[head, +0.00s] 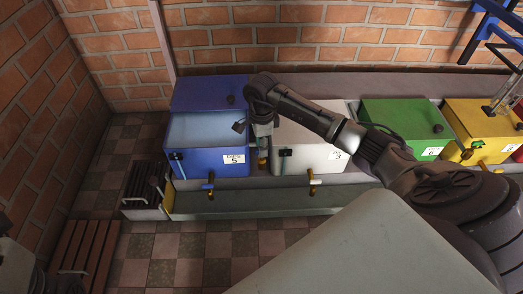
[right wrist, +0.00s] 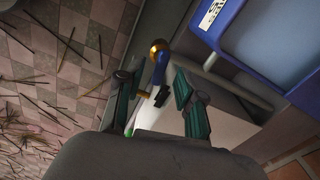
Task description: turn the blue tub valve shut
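The blue tub (head: 208,160), label 5, stands at the left of the row with its lid raised. Its valve (head: 210,180) sticks out low on the front, above a trough. In the right wrist view the blue tub (right wrist: 236,38) is at upper right, and the valve (right wrist: 160,68) shows a blue lever and brass ends. My right gripper (head: 263,155) hangs between the blue and white tubs in the head view. In the wrist view it (right wrist: 157,100) is open, with the valve ahead between its fingers; contact cannot be told.
A white tub (head: 305,155), label 3, stands right of the blue one, then a green tub (head: 400,120) and a yellow tub (head: 482,125). A long trough (head: 270,202) runs in front. A slatted wooden pallet (head: 85,250) lies at left. Thin sticks (right wrist: 50,85) litter the floor.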

